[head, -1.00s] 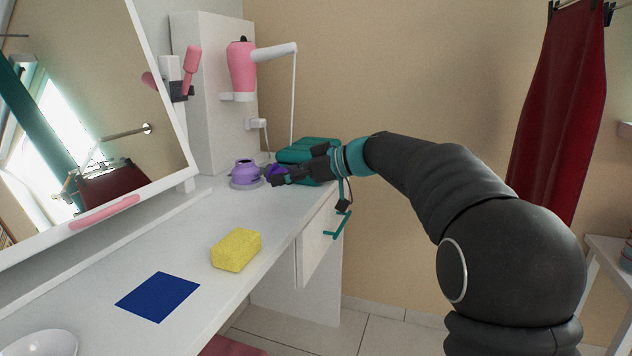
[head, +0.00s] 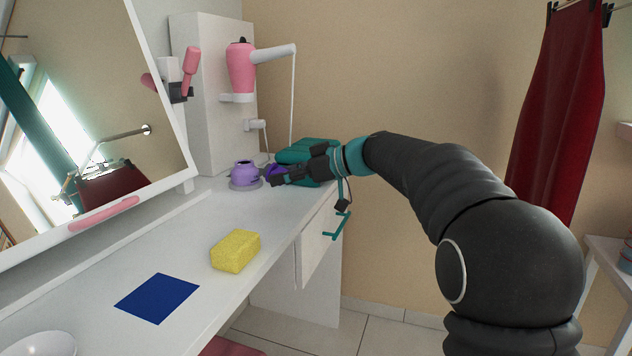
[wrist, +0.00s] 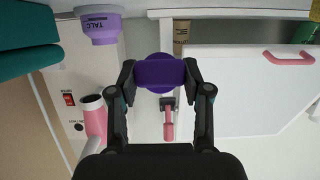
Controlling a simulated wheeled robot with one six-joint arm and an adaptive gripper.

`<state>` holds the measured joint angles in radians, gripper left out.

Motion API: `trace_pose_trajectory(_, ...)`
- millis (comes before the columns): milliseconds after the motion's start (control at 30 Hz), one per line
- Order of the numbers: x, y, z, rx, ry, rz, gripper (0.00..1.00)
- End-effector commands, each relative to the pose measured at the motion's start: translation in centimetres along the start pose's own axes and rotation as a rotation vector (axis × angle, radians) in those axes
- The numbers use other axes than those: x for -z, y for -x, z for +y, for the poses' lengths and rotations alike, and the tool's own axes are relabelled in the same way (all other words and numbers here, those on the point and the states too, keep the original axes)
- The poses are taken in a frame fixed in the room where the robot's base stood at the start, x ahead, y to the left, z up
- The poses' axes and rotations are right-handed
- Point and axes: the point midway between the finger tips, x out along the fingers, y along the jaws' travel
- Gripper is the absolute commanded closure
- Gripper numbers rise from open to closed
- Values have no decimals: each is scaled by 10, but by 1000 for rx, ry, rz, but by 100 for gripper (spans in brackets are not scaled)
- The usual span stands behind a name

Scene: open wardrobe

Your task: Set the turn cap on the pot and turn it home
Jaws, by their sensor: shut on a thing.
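The lilac pot (head: 244,174) stands upright on a grey round base on the dressing table, its dark mouth uncovered. In the wrist view the pot (wrist: 101,25) shows at the upper left with the letters TALC. My gripper (head: 275,178) is just right of the pot, above the tabletop. It is shut on the dark purple turn cap (wrist: 160,74), which sits between both fingertips in the wrist view. In the head view the cap (head: 276,171) is partly hidden by the fingers and looks apart from the pot.
A folded teal thing (head: 299,151) lies behind my gripper. A pink hair dryer (head: 242,70) hangs on the white cabinet. A yellow sponge (head: 236,251) and a blue square (head: 157,297) lie nearer on the table (head: 205,215). A tilted mirror (head: 110,120) stands at left.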

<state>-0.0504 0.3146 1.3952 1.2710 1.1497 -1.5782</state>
Motion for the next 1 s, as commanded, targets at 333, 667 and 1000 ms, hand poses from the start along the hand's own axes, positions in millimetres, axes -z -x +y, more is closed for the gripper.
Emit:
trace_pose_trajectory(333,-57,-19,0,0,-2,-1,88)
trace_pose_trajectory(667,-64,7,0,-1,-2,-1,87)
trace_pose_trajectory(1000,-71,47,1,-3,2,0,88)
